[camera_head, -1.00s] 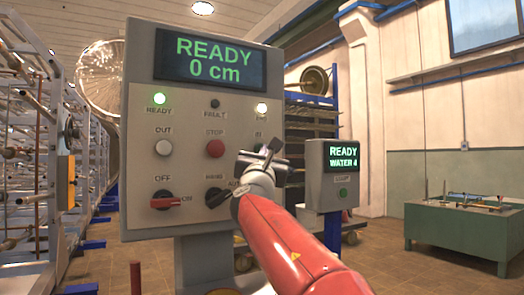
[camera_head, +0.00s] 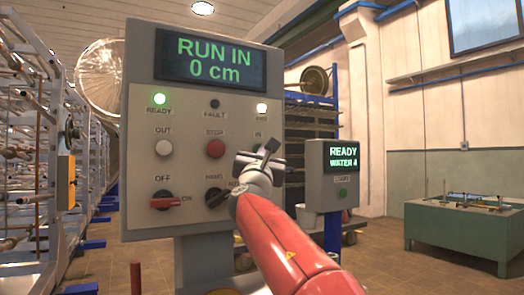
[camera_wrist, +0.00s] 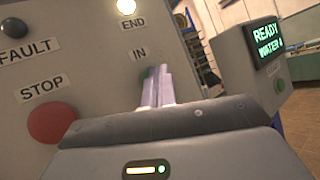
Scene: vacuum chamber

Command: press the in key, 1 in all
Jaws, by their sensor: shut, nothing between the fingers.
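The grey control panel (camera_head: 135,120) has a screen (camera_head: 210,60) reading "RUN IN 0 cm". The in key sits under the "IN" label. In the wrist view a sliver of the green in key (camera_wrist: 147,74) shows just behind the fingertips. My gripper (camera_head: 262,153) is shut and empty, in front of the in key, and hides it in the head view. In the wrist view the closed fingers (camera_wrist: 158,84) point at the key. I cannot tell whether they touch it.
The red stop key (camera_head: 215,148) and white out key (camera_head: 163,148) are to the left. Below are the off/on switch (camera_head: 165,203) and a hand/auto switch (camera_head: 214,198). A smaller box (camera_head: 325,185) reading "READY WATER 4" stands to the right.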

